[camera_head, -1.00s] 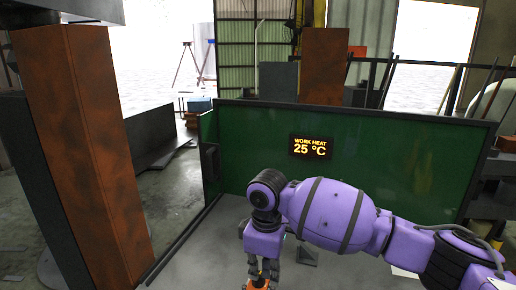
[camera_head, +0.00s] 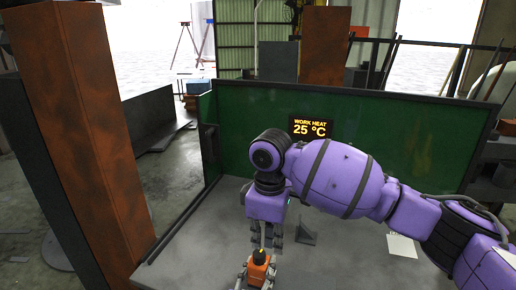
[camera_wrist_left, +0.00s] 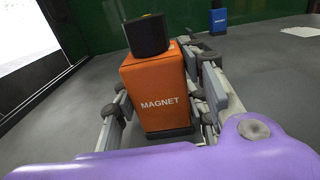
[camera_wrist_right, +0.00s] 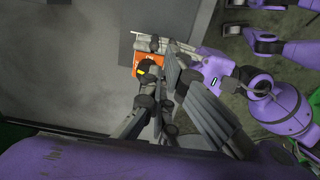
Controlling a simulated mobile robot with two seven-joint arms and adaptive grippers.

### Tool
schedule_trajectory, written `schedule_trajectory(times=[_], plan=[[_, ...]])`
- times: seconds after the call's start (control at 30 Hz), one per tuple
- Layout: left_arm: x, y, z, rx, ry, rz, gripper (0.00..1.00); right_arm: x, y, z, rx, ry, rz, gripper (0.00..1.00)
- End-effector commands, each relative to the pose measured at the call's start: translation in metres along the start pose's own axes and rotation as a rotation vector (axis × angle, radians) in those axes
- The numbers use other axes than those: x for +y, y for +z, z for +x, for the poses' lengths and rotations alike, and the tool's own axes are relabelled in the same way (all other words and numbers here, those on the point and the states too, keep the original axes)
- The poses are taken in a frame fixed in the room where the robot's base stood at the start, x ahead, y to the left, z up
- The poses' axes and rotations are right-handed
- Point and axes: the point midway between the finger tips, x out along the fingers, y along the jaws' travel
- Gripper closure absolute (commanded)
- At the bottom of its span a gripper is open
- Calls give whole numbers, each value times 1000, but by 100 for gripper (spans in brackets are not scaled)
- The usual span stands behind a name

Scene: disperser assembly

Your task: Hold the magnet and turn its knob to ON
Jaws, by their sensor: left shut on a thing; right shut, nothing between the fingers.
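The magnet (camera_wrist_left: 160,85) is an orange block with white MAGNET lettering and a black knob (camera_wrist_left: 148,35) on top. It stands upright at the bottom of the head view (camera_head: 257,271). My left gripper (camera_wrist_left: 163,118) is shut on its sides. In the right wrist view the knob (camera_wrist_right: 146,69) shows a yellow mark, and part of the orange body is hidden by my right fingers. My right gripper (camera_head: 265,246) points down just above the knob, shut and empty. I cannot tell whether its fingertips touch the knob, nor read the knob's setting.
A grey table surface (camera_head: 190,255) surrounds the magnet, with a green wall (camera_head: 240,130) behind it. A work-heat display (camera_head: 311,128) reads 25 °C. A rusty column (camera_head: 85,140) stands left.

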Motion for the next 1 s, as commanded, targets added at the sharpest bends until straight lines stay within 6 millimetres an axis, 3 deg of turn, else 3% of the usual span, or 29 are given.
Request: schedule_trajectory(times=[0.37, 0.67, 1.0], plan=[[2, -2, -1, 3, 4, 3, 100, 1, 0, -8, 2, 3, 2, 100], [3, -2, -1, 4, 5, 5, 100, 26, 2, -18, 0, 15, 2, 100], [3, -3, -1, 5, 5, 5, 100, 28, 2, 11, 2, 11, 3, 100]])
